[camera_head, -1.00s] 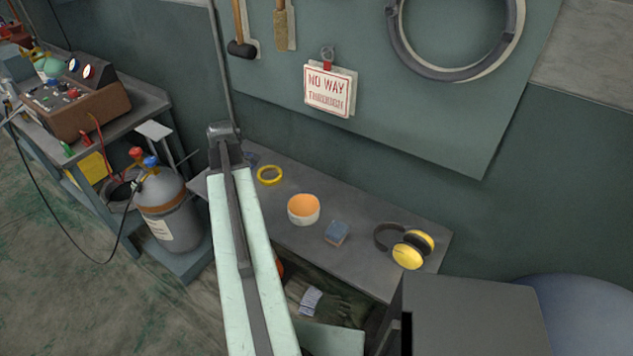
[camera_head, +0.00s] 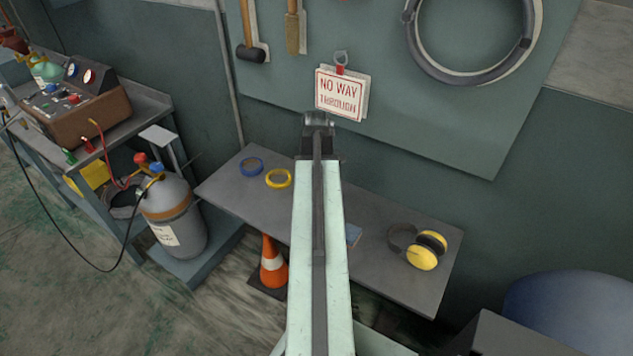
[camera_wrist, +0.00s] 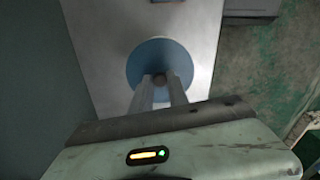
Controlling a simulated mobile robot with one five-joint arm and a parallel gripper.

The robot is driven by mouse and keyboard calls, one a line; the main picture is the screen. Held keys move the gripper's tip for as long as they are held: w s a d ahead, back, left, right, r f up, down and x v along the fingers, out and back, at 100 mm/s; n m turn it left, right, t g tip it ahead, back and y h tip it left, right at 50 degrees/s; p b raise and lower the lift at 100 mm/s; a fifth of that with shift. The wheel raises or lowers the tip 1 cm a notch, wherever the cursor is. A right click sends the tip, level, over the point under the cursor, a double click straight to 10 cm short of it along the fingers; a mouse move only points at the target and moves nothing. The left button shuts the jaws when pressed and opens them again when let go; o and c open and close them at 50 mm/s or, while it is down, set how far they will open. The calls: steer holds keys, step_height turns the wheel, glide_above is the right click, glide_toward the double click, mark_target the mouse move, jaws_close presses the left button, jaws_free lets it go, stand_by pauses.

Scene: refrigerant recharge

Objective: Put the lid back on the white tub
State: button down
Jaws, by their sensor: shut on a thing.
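In the wrist view, my gripper (camera_wrist: 160,82) is shut on the dark knob of a round blue lid (camera_wrist: 142,58). The lid lies flat across the view, with the grey bench top below it. I cannot tell the height of the lid above the bench.
A wall board with a sign (camera_head: 339,94) stands behind. A cone (camera_head: 273,266) is below.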

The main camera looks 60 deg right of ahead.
steer(key=shift+a+r+m, duration=0.1)
steer(key=shift+r+m, duration=0.3)
steer(key=shift+r, duration=0.05)
steer(key=shift+w+f, duration=0.1)
steer(key=shift+f, duration=0.15)
step_height(320, 180, down, 6)
steer(key=b, duration=0.6)
steer(key=shift+f+b, duration=0.15)
steer(key=shift+b, duration=0.2)
steer(key=shift+f, duration=0.1)
stand_by(0.8)
steer(key=c, duration=0.7)
jaws_free()
